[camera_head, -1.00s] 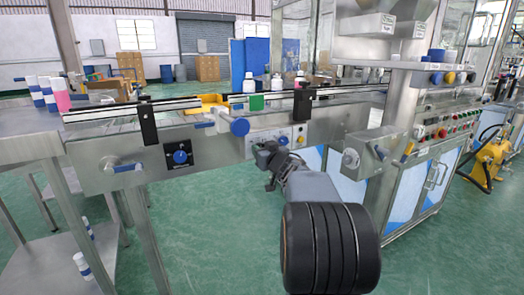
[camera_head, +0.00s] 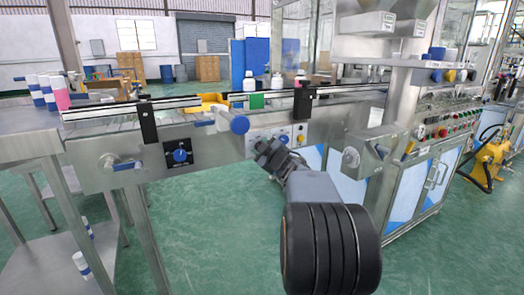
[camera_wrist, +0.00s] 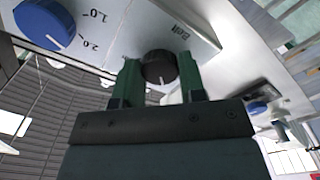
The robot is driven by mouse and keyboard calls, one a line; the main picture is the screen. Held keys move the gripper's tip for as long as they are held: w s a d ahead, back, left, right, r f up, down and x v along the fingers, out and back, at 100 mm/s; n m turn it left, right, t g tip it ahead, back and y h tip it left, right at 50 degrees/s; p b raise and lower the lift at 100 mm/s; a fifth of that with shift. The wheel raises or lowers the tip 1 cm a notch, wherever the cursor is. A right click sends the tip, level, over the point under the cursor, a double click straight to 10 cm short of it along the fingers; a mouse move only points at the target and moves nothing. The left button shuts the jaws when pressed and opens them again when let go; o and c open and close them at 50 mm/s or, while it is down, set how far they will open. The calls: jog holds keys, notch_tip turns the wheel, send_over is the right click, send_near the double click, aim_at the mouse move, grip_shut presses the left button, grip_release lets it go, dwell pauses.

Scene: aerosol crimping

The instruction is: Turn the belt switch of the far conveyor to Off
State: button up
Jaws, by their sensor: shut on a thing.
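The belt switch (camera_wrist: 158,68) is a black round knob on a pale panel. The word "Belt" is printed beside it, upside down in the wrist view. My gripper (camera_wrist: 160,77) has its two green fingers on either side of the knob and is shut on it. I cannot make out a pointer or which position the knob is in. In the head view, my gripper (camera_head: 264,147) is at the control panel (camera_head: 254,136) on the conveyor's front side, and it hides the switch.
A blue dial (camera_wrist: 44,22) marked 1.0 and 2.0 is on the same panel. Another blue knob (camera_head: 180,156) is on the left conveyor section. White bottles (camera_head: 249,84) stand on the belt behind the panel.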

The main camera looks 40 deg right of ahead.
jog(key=shift+n, duration=0.7)
jog(key=o, duration=0.9)
jog(key=s+p, duration=0.1)
jog(key=s, duration=0.3)
jog(key=s+a+p, duration=0.1)
jog(key=s, duration=0.4)
jog(key=s+a+p, duration=0.1)
jog(key=s, duration=0.3)
jog(key=shift+s, duration=0.35)
